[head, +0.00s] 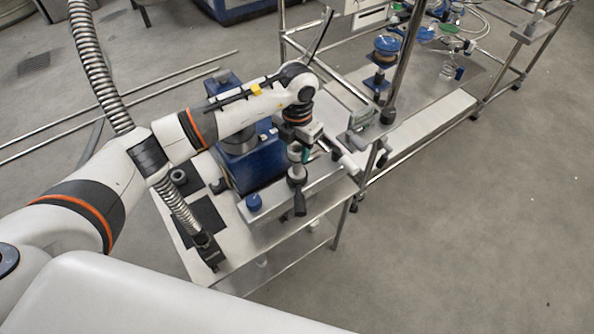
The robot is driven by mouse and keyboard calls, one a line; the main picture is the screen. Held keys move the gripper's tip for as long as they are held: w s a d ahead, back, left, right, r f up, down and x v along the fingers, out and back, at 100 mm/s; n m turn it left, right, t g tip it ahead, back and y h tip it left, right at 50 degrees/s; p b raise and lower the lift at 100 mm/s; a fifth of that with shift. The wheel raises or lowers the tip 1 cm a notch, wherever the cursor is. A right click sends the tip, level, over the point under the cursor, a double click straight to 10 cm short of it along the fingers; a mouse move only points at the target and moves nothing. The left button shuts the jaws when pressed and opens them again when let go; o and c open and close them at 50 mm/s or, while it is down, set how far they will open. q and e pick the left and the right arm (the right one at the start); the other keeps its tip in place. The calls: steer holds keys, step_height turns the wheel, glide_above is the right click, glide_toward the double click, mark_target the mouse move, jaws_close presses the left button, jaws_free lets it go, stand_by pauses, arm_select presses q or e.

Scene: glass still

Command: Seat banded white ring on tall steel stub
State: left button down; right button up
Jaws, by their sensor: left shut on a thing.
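My left gripper (297,150) points down over the right part of the near bench. It is shut on a small pale piece with a teal band, which looks like the banded white ring (294,153); the fingers hide much of it. Directly below it in the picture is an upright steel piece (297,173) with a dark lower part, which may be the tall steel stub. I cannot tell whether the ring touches it or is above it. My right gripper is not in view.
A blue machine (258,165) stands behind and left of the gripper. Steel frame posts (400,65) and another bench (430,125) with glassware stand at the right.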

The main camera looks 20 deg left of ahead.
mark_target(297, 164)
arm_select(q)
steer(key=shift+f+b, duration=2.55)
steer(key=shift+f, duration=0.8)
stand_by(2.2)
steer(key=c, duration=0.8)
jaws_free()
steer(key=shift+o, duration=0.2)
steer(key=shift+r, duration=0.1)
step_height(297, 164, up, 12)
steer(key=shift+f, duration=0.1)
